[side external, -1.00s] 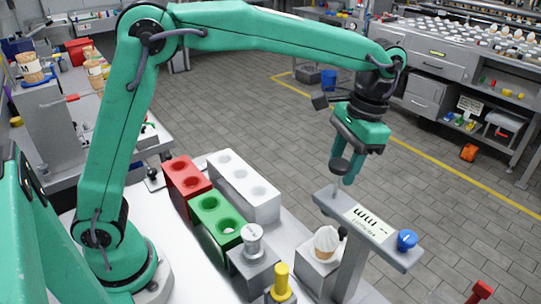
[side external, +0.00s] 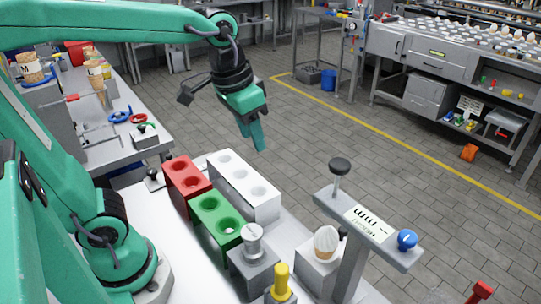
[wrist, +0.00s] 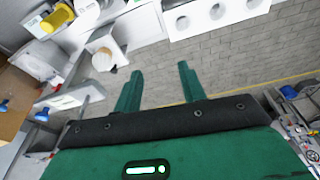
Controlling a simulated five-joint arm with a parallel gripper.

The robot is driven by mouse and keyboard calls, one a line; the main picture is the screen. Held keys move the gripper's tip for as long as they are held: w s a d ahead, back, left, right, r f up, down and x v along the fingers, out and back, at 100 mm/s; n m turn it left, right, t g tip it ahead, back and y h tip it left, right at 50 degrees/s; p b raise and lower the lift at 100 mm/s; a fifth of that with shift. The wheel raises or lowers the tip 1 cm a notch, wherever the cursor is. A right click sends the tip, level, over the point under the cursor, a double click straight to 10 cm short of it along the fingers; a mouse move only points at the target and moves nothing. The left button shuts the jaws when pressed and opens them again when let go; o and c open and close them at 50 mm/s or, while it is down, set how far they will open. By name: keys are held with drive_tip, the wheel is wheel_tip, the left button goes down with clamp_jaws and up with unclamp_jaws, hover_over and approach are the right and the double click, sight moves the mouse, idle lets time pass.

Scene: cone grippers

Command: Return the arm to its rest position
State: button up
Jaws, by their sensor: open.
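My gripper (side external: 258,138) hangs in the air above and behind the white block with holes (side external: 262,208). It points down and is tilted. In the wrist view, my gripper (wrist: 160,82) has its two green fingers spread apart with nothing between them. A grey stand (side external: 355,235) with a black knob (side external: 340,165) on a rod and a blue knob (side external: 407,239) is to the right, apart from my gripper.
Red (side external: 187,178) and green (side external: 214,222) blocks with holes stand beside the white one. A silver knob (side external: 252,240) and a yellow knob (side external: 281,280) stand in front. The air around the gripper looks clear.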

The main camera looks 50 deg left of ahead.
drive_tip(key=s+a+f+n+t, duration=0.1)
drive_tip(key=s+a+f+t, duration=0.1)
drive_tip(key=s, duration=0.5)
drive_tip(key=shift+a+f+t, duration=0.4)
drive_tip(key=shift+a+f, duration=0.25)
drive_tip(key=shift+a, duration=0.5)
